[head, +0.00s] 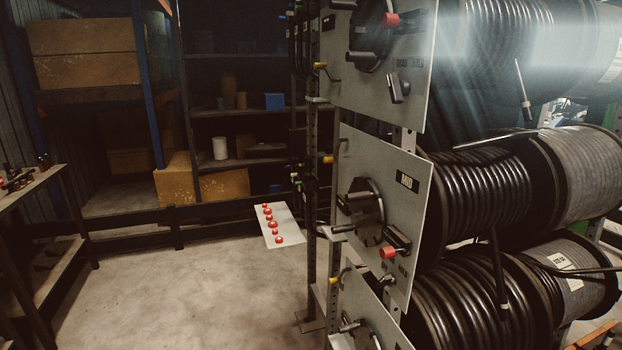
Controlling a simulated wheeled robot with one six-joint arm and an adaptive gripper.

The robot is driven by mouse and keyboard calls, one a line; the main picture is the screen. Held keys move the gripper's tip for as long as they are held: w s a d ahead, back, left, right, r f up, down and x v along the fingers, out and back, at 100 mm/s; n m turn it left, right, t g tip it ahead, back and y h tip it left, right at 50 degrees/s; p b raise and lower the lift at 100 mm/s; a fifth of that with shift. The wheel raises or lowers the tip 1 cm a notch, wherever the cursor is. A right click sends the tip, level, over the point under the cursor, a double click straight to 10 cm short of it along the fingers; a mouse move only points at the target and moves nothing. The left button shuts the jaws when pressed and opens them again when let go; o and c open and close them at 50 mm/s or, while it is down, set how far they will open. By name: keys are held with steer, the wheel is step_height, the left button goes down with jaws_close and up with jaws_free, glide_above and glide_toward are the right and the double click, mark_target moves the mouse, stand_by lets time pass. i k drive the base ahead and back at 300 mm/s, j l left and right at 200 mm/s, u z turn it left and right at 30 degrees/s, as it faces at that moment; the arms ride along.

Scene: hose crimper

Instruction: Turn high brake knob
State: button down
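The top grey panel (420,50) is cut off by the upper picture edge. A small dark knob (398,88) sits low on it, under a dark label (411,62) whose words are too dim to read surely. This looks like the high brake knob. Its grip bar appears tilted. Above and left of it is a black wheel (364,38) with a crank ending in a red grip (391,19). My gripper is not in view.
Below hangs a panel labelled MID (408,181) with its own wheel (366,210) and red grip (388,252). Black hose reels (490,190) fill the right. A white board with red buttons (278,226) stands left. The concrete floor (170,285) is open.

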mark_target(398, 88)
steer(key=i+j, duration=0.15)
steer(key=j, duration=0.25)
steer(key=i+j, duration=0.15)
steer(key=j, duration=0.2)
steer(key=i+j, duration=0.15)
steer(key=j, duration=0.25)
steer(key=i+j, duration=0.15)
steer(key=j, duration=0.25)
steer(key=l+z, duration=0.05)
